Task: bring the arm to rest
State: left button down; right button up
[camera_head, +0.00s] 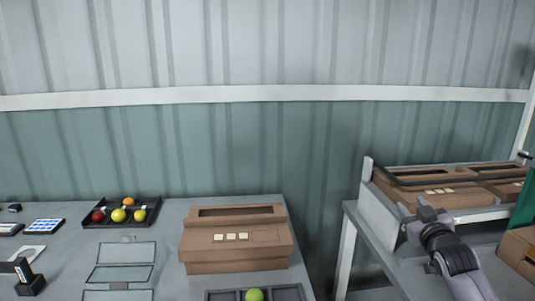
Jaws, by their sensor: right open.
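My right arm comes in from the lower right. My right gripper (428,213) is at its far end, in front of the white-sided rack on the right, apart from the table on the left. It is open, and I see nothing between its fingers, though they show small. My left gripper is not in view.
The grey table (170,215) on the left bears a brown carton (236,262), a black tray (148,222) with several tomatoes, and a dark compartment tray (285,294) with a green tomato (254,295). A rack (383,208) on the right holds brown cartons (440,184). A gap separates table and rack.

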jog(key=s+a+f+g+y, duration=0.1)
jog(key=s+a+f+g, duration=0.1)
jog(key=s+a+f, duration=0.5)
jog(key=s+a+f+g+y, duration=0.1)
jog(key=s+a+f+g, duration=0.1)
jog(key=s+f, duration=0.9)
jog(key=s+a+f+g, duration=0.1)
jog(key=s+a+f, duration=0.1)
jog(key=s+f, duration=0.2)
jog(key=s+a+f+g+y, duration=0.1)
jog(key=s+a+f, duration=0.2)
jog(key=s, duration=0.6)
jog(key=s+a+f+g, duration=0.1)
jog(key=s+a+f, duration=0.1)
jog(key=s+f, duration=0.2)
jog(key=s, duration=0.3)
jog(key=shift+a+f+y, duration=0.35)
jog(key=shift+a+y, duration=0.05)
jog(key=shift+s+d, duration=0.1)
